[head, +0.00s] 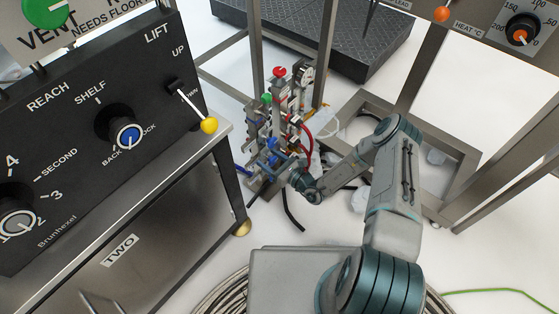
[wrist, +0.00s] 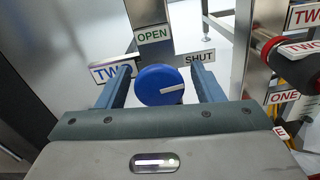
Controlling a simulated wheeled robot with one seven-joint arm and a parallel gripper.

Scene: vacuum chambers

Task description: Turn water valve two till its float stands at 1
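In the wrist view a blue round knob (wrist: 152,80) carries a white pointer line aimed right, roughly toward the SHUT plate (wrist: 199,57). An OPEN plate (wrist: 153,36) is above it, and a blue-lettered TWO plate (wrist: 108,69) is at its left, partly behind a finger. My gripper (wrist: 163,68) is open, one finger on each side of the knob, with gaps showing on both sides. In the head view my gripper (head: 275,163) is low at the front of the valve stand (head: 280,115). I cannot make out a float or its scale.
A black control panel (head: 75,140) on a steel cabinet is at left. Metal frame posts (head: 322,55) and a red hose (head: 306,140) surround the stand.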

